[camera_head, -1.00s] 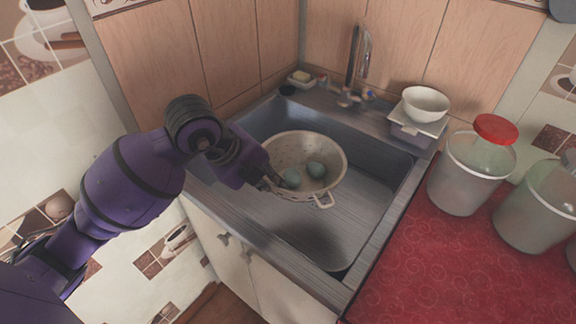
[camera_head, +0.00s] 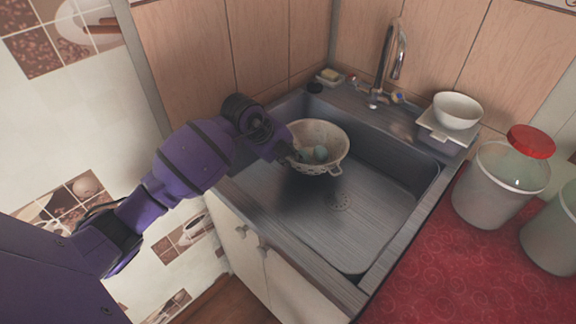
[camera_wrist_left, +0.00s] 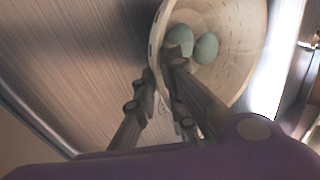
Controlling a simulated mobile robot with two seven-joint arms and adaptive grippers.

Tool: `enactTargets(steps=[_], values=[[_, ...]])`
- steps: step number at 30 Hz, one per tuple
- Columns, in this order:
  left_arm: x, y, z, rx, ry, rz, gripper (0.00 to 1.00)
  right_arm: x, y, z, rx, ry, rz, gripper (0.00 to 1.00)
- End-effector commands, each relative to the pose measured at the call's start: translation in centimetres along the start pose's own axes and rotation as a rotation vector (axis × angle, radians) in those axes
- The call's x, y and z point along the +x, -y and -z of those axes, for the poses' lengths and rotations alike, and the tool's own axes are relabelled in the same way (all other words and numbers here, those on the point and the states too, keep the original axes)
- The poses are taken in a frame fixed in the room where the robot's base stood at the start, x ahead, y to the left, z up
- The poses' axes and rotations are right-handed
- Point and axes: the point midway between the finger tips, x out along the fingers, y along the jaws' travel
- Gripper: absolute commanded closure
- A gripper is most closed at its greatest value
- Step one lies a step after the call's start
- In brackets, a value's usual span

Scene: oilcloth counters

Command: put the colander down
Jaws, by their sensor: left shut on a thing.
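The cream colander (camera_head: 333,143), with small holes and a handle on its near side, is inside the metal sink (camera_head: 262,196), toward its back left. Bluish-green egg-like things (camera_head: 320,153) lie in it; two show clearly in the left wrist view (camera_wrist_left: 206,48). My left gripper (camera_head: 287,155) is shut on the colander's left rim. In the left wrist view its fingers (camera_wrist_left: 165,85) pinch the colander's wall (camera_wrist_left: 243,70). The colander looks nearly upright. I cannot tell whether its base touches the sink floor. My right gripper is not in view.
The tap (camera_head: 385,65) stands behind the sink. A white bowl (camera_head: 457,110) sits at the back right corner. The sink floor around the drain (camera_head: 340,202) is clear.

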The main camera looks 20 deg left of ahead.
Motion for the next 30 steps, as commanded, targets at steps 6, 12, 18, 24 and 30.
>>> enactTargets(steps=[6,12,18,24,30], values=[[1.7,-0.4,-0.4,-0.001,-0.002,-0.001,1.00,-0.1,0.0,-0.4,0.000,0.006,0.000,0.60],[3.6,-1.5,-0.5,0.001,0.000,0.002,1.00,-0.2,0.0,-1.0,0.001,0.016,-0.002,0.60],[3.5,-1.4,-0.5,0.001,0.001,0.002,1.00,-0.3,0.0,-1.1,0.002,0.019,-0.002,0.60],[3.7,-1.6,-0.5,0.001,0.000,0.000,0.77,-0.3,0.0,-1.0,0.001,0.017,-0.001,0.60],[3.7,-1.6,-0.5,0.001,0.000,0.000,0.71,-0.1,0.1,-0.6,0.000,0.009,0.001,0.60]])
